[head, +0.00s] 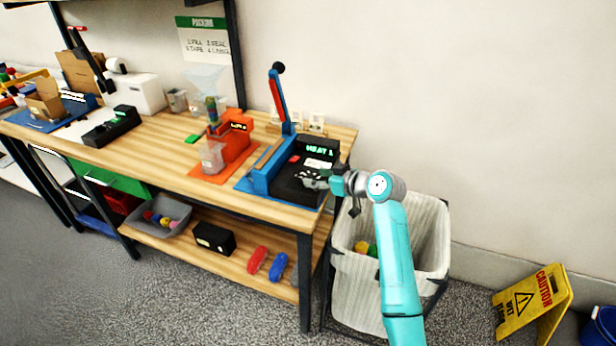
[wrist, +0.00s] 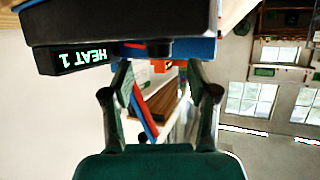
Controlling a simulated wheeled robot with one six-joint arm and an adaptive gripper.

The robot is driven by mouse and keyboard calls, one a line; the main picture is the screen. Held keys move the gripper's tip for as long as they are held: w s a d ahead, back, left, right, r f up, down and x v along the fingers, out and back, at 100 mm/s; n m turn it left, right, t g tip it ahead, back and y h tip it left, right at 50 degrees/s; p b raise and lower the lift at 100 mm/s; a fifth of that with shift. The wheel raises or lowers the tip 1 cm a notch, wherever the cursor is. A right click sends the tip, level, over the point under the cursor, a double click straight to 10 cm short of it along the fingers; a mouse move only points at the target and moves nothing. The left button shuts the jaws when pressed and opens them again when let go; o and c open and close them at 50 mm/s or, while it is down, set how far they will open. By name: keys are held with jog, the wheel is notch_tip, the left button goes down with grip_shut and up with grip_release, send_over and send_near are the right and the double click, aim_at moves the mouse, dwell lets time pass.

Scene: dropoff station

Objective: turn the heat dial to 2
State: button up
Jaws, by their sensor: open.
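The heat sealer (head: 300,192) is a black unit on a blue base with a raised blue and red lever, at the right end of the bench. Its green display (head: 320,149) reads HEAT 1, and the display also shows rotated in the wrist view (wrist: 85,58). A small dark knob, apparently the heat dial (wrist: 158,48), shows ahead of and between my fingertips in the wrist view; its pointer is not readable. My gripper (head: 318,181) is open at the sealer's front right. In the wrist view, my gripper (wrist: 160,72) has nothing held between its fingers; contact with the dial cannot be told.
A white lined bin (head: 350,270) stands right of the bench, under my arm. An orange scale (head: 232,150) with a clear cup sits left of the sealer. A yellow caution sign (head: 530,300) stands on the floor at right.

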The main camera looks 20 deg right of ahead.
aim_at(307, 176)
jog(key=shift+x, duration=1.9)
jog(key=shift+c, duration=0.3)
grip_shut()
